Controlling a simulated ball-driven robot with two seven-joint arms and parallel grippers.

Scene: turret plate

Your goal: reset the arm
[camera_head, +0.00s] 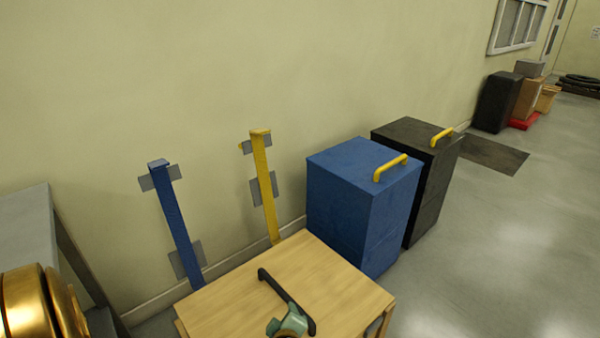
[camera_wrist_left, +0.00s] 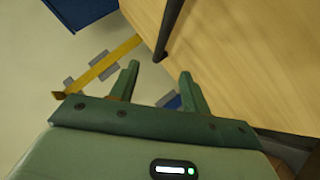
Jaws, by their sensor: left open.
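My left gripper (camera_wrist_left: 160,70) shows in the left wrist view, its two green fingers spread apart with nothing between them. It hangs in the air beside the wooden table (camera_head: 225,305), whose top fills the right of that view (camera_wrist_left: 255,65). A black bar (camera_head: 272,284) lies on the table and also shows in the left wrist view (camera_wrist_left: 170,30), apart from the fingers.
A blue post (camera_head: 178,225) and a yellow post (camera_head: 264,190) stand by the wall. A blue cabinet (camera_head: 350,205) and a black cabinet (camera_head: 430,190) stand behind the table.

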